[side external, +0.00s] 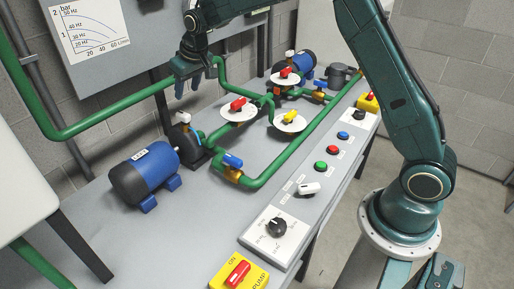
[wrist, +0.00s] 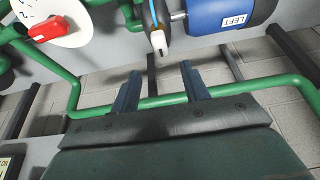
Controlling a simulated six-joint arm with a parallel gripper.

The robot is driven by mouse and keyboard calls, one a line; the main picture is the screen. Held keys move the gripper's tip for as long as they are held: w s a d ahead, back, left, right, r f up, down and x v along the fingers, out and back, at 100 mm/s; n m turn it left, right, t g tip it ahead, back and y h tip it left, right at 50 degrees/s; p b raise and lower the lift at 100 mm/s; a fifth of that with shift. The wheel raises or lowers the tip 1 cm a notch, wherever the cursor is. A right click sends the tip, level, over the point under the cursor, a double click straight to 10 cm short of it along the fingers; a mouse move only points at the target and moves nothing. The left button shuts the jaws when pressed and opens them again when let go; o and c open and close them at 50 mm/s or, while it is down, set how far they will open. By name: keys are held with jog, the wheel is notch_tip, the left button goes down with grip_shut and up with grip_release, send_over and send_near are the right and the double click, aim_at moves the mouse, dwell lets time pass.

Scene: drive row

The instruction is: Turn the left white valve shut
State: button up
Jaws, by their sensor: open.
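The left white valve is a small white lever (side external: 183,117) on top of the dark pump head beside the blue motor labelled LEFT (side external: 143,172). In the wrist view the white lever (wrist: 159,44) lies just beyond the fingertips, roughly in line with the gap between them. The motor (wrist: 215,14) is to its right there. My gripper (side external: 197,84) points down above the pump head. Its two fingers (wrist: 161,80) are apart with nothing between them. The gripper appears clear of the lever, which is fully visible in both views.
Green pipes (side external: 285,155) with red, yellow and blue valve handles run across the grey bench. A red handle on a white disc (side external: 238,108) is close to my gripper. A second white lever (side external: 290,53) is at the back pump. A control panel (side external: 275,235) lines the front edge.

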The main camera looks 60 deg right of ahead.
aim_at(183, 114)
jog(key=x, duration=1)
jog(key=shift+w+f, duration=0.15)
jog(key=shift+f, duration=0.05)
jog(key=c, duration=1)
